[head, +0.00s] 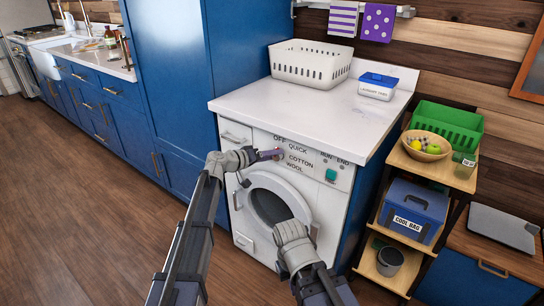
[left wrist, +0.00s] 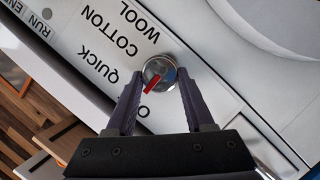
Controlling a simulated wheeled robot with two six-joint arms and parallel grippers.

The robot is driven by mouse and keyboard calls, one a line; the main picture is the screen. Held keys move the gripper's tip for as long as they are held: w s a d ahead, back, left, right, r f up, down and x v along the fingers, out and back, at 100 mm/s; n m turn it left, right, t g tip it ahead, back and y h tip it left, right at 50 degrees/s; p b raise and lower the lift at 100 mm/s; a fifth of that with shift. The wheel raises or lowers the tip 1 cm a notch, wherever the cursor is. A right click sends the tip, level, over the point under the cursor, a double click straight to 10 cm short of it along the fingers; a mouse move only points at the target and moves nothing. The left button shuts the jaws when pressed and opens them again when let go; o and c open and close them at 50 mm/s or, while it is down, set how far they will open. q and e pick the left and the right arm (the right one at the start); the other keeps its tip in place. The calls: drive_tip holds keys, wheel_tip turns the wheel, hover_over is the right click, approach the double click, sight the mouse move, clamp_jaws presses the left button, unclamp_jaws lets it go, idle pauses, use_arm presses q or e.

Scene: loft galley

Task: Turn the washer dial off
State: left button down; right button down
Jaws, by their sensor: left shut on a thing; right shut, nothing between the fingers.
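The white washer (head: 238,133) stands under the counter, its panel lettered OFF, QUICK, COTTON and WOOL. The round silver dial (left wrist: 160,71) has a red mark that slants down and left in the left wrist view, toward a label mostly hidden by a finger, only its O showing. My left gripper (left wrist: 162,86) has its two purple fingers shut on the dial, one on each side. In the head view this gripper (head: 271,155) reaches the panel and mostly covers the dial. My right gripper (head: 283,270) is shut and empty, low in front of the washer door.
The round door (head: 281,190) is below the panel, and a green button (head: 331,175) is at the panel's right. A white basket (head: 311,62) and a blue-lidded box (head: 377,86) stand on the counter. A shelf unit (head: 437,174) stands at right. Open floor lies at left.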

use_arm(q)
drive_tip(key=shift+c, duration=1.4)
unclamp_jaws()
drive_tip(key=shift+a, duration=0.1)
drive_tip(key=p+v, duration=0.2)
drive_tip(key=v, duration=0.5)
drive_tip(key=shift+s+a, duration=0.25)
drive_tip(key=shift+r, duration=0.1)
